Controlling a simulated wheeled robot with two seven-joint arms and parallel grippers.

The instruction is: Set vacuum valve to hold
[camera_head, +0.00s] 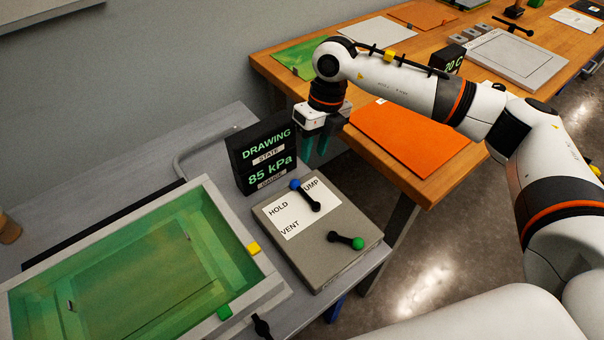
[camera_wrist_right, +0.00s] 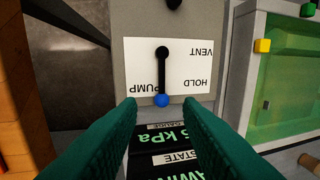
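The vacuum valve is a black lever (camera_head: 306,197) with a blue knob on a grey box (camera_head: 332,262); its white plate reads HOLD, PUMP and VENT. The blue knob (camera_wrist_right: 162,100) lies at the edge of the plate beside PUMP, with HOLD to its right in the right wrist view. The display (camera_head: 263,155) behind the box reads DRAWING and 85 kPa. My right gripper (camera_head: 317,147) is above and behind the box, near the display. Its green fingers (camera_wrist_right: 160,115) are apart and empty, and the knob shows between them, not visibly touched. My left gripper is out of view.
A second black lever with a green knob (camera_head: 357,243) is on the same box. A wooden table (camera_head: 400,183) with an orange sheet (camera_head: 420,148) is behind on the right.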

